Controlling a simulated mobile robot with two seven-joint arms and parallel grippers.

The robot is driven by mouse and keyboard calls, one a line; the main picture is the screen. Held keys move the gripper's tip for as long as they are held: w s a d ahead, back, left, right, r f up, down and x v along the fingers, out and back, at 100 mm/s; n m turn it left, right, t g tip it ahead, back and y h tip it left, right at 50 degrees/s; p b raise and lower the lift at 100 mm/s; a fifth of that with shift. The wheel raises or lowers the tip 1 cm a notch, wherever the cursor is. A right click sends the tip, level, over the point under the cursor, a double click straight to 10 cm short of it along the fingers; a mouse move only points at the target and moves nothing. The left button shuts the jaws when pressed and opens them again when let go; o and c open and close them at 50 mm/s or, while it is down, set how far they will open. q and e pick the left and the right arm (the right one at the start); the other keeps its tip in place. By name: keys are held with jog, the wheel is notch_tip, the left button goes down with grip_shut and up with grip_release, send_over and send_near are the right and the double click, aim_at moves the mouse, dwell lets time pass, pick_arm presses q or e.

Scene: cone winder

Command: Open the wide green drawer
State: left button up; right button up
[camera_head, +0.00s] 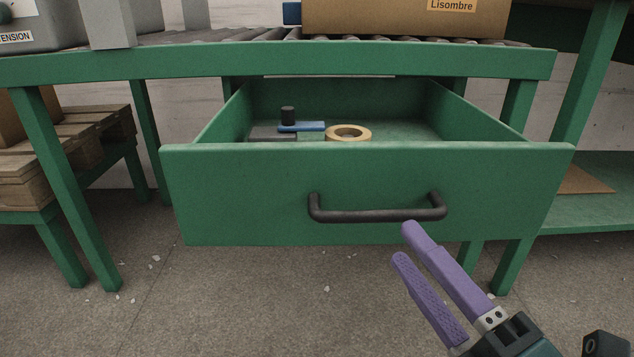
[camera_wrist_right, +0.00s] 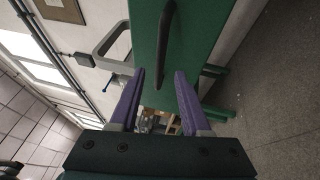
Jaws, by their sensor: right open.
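The wide green drawer (camera_head: 250,195) is pulled out from under the green roller table, and its inside shows from above. Its dark bar handle (camera_head: 375,215) runs across the middle of the front panel. My right gripper (camera_head: 404,241), with two purple fingers, is open and empty just below and in front of the handle's right end. In the right wrist view the green drawer front (camera_wrist_right: 180,70) and the dark handle (camera_wrist_right: 165,45) lie beyond the spread purple fingers (camera_wrist_right: 158,75). The handle does not appear gripped. My left gripper is not in view.
In the drawer lie a tape roll (camera_head: 348,133), a blue item (camera_head: 301,127) and a dark grey block (camera_head: 272,134). A cardboard box (camera_head: 400,18) sits on the rollers above. Wooden pallets (camera_head: 70,150) stand at left. The floor in front is clear apart from small scraps.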

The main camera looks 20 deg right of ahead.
jog(key=shift+v, duration=1.75)
